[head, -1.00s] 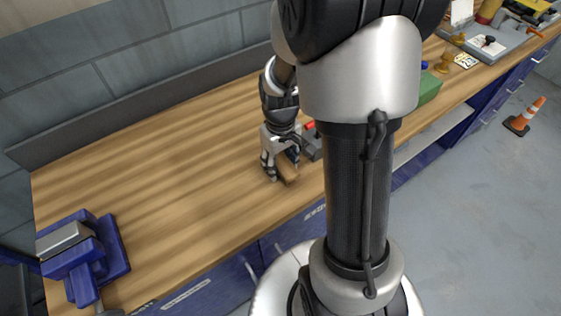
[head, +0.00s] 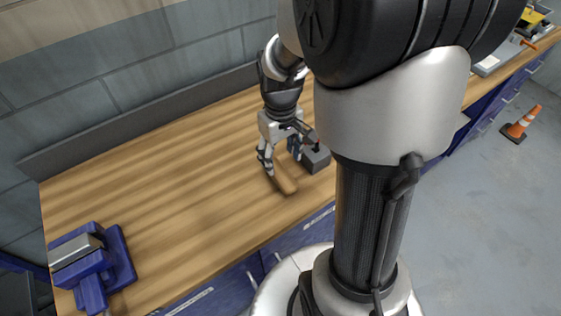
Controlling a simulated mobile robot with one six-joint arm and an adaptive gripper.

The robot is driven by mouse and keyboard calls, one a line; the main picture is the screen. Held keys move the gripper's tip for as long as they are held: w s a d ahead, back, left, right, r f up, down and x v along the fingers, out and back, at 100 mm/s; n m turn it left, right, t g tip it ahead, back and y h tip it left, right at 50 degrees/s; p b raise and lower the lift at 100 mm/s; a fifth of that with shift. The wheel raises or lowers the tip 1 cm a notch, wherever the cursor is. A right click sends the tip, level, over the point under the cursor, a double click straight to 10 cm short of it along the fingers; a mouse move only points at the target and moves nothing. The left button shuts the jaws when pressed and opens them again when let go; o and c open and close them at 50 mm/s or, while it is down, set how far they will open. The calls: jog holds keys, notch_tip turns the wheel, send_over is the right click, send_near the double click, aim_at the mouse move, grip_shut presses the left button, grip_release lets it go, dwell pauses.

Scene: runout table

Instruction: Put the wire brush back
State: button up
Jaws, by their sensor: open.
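The wire brush (head: 284,183) appears as a brown wooden bar lying on the wooden bench top (head: 170,190); its bristles cannot be made out. My gripper (head: 280,166) is open just above and behind the brush, with its fingers near the brush's far end. I cannot tell whether a finger touches it. My own arm hides much of the bench to the right.
A dark grey block (head: 316,158) with a red part on it sits just right of my gripper. A blue vise (head: 92,262) is at the bench's left end. The bench between them is clear. An orange cone (head: 522,121) stands on the floor at right.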

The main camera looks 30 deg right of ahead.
jog(key=s+a+r+t, duration=0.2)
jog(key=s+a+r, duration=0.3)
jog(key=r, duration=0.3)
jog(key=s+a+r+t, duration=0.2)
jog(key=s+a+r, duration=0.3)
jog(key=s+r, duration=0.3)
jog(key=shift+s+a+t, duration=0.3)
jog(key=shift+a, duration=0.05)
